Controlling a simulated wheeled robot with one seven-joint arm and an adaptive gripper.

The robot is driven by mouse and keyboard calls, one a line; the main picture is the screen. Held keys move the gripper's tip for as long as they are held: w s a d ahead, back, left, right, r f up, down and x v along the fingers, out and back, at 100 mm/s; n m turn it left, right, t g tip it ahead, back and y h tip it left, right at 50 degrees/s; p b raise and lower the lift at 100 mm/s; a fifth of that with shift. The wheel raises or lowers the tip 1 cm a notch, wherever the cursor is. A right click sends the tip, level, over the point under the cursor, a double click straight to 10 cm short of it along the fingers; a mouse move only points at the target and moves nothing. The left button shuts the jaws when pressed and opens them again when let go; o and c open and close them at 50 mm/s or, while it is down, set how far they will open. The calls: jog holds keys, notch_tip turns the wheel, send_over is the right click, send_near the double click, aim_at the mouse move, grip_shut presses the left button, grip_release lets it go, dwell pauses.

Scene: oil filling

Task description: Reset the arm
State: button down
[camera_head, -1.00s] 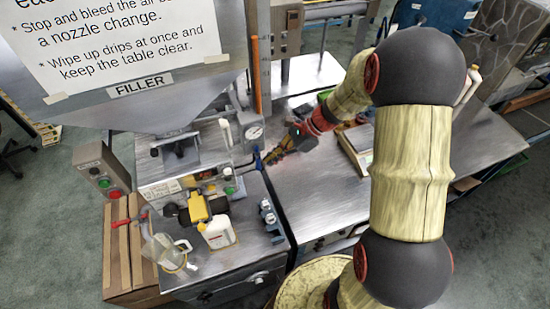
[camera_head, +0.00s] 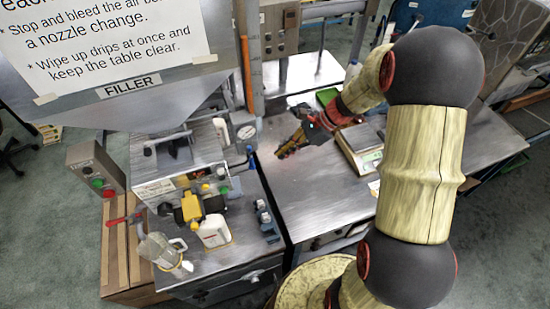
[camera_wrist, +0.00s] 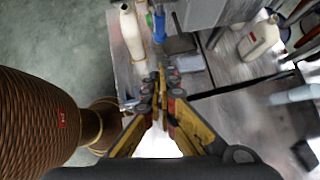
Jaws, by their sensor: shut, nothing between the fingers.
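My gripper (camera_head: 280,155) is over the metal table (camera_head: 315,195), right of the filling machine, in the head view. Its yellow fingers are shut with nothing between them. In the wrist view the gripper (camera_wrist: 161,80) fills the lower middle, its fingertips meeting. My arm runs from the lower middle up the right side and bends back to the left. The filler machine (camera_head: 180,160) stands at the left with a white bottle (camera_head: 214,232) in front of its yellow nozzle part.
A clear jug (camera_head: 160,250) stands at the machine table's front left. A control box (camera_head: 95,170) with buttons stands left of the machine. A scale (camera_head: 360,140) sits right of my gripper. The table's middle is clear.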

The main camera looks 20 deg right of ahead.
jog(key=v, duration=0.6)
jog(key=shift+d+r+b, duration=0.2)
jog(key=shift+b, duration=0.1)
